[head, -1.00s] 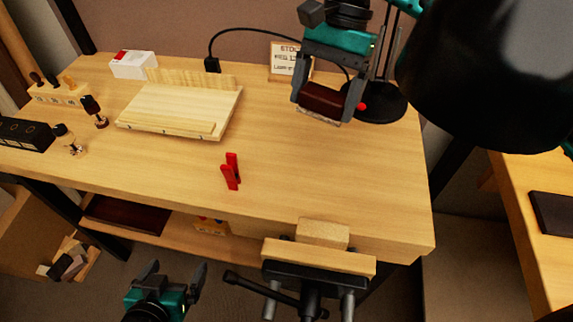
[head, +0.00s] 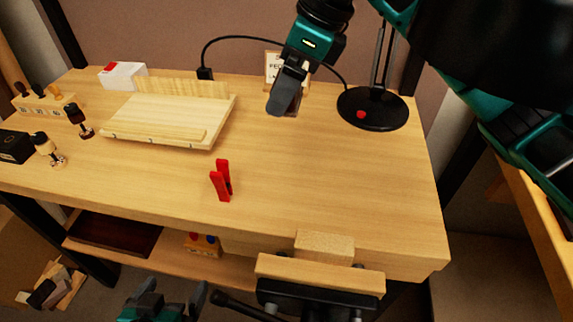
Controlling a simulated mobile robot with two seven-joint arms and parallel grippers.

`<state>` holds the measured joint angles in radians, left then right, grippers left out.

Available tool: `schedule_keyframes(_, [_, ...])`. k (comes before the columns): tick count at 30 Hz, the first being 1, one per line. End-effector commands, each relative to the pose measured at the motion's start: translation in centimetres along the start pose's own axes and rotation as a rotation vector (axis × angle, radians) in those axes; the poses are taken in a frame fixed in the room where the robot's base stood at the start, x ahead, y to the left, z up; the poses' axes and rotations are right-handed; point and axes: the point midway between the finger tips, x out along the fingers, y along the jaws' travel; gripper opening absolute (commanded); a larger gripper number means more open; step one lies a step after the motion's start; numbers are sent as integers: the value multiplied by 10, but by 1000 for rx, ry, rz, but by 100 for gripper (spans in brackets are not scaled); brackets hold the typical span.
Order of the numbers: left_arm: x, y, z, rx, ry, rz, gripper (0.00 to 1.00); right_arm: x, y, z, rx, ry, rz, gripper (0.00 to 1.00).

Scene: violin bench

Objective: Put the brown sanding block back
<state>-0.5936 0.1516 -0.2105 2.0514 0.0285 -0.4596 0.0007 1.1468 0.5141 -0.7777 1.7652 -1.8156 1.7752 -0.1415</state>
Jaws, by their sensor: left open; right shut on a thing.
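My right gripper (head: 285,104) is above the back middle of the bench, in front of the small sign. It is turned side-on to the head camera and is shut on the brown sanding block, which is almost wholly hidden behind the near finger. My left gripper (head: 172,298) is low at the bottom edge of the view, in front of the bench. Its fingers are apart and nothing shows between them.
The bench (head: 330,185) is clear at middle and right. A red clamp-like piece (head: 221,181) stands mid-bench, a wooden board (head: 165,122) behind it at left. The lamp base (head: 372,108) is at back right. A vise (head: 320,274) juts from the front.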

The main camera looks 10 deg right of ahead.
Motion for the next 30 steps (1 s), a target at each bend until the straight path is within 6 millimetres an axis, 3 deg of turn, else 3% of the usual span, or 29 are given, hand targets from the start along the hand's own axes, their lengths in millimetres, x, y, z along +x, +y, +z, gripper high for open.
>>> schedule_keyframes(1, [2,0,2,0,1,1,100,16,1,-8,3,4,5,48])
schedule_keyframes(6, [4,1,0,-1,4,4,100,59,1,-26,2,3,6,48])
schedule_keyframes(12, [7,2,3,-1,9,6,100,99,0,-43,0,2,3,48])
schedule_keyframes(30, [11,2,15,-3,-2,8,100,152,0,-65,-2,0,0,48])
